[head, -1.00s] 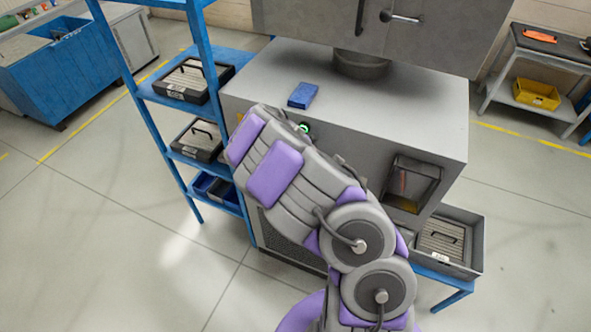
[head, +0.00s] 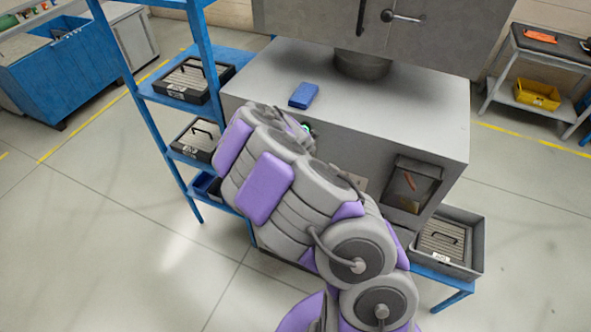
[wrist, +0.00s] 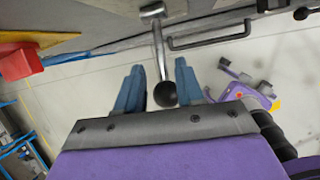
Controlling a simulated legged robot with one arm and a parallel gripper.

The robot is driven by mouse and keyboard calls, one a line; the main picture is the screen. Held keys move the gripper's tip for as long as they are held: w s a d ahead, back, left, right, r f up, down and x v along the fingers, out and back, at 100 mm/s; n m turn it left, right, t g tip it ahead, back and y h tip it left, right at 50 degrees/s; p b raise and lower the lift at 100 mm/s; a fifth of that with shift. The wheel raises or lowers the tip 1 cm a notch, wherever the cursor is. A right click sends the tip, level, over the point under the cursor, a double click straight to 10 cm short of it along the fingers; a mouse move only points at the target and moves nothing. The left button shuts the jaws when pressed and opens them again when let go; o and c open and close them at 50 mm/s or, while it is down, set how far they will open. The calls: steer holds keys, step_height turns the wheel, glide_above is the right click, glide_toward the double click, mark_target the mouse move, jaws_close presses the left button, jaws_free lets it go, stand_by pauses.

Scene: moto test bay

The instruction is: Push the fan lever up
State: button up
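The lever in the wrist view, which I take for the fan lever, has a metal shaft (wrist: 159,48) ending in a black ball knob (wrist: 165,94). The shaft runs from a pivot on the grey machine face at the top of the picture. My gripper (wrist: 158,82) is open, with one blue finger on each side of the lever. The knob lies between the fingers, close to the gripper's palm; I cannot tell whether either finger touches it. In the head view my arm hides the gripper and this lever.
The grey machine (head: 420,120) stands ahead, with a blue block (head: 303,95) on top. A blue shelf rack (head: 163,97) holding black cases stands at left. A grey tray (head: 462,262) sits low at right. A dark bar handle (wrist: 210,38) is beside the lever.

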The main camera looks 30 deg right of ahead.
steer(key=v, duration=1.3)
steer(key=shift+r, duration=0.35)
steer(key=shift+a, duration=0.1)
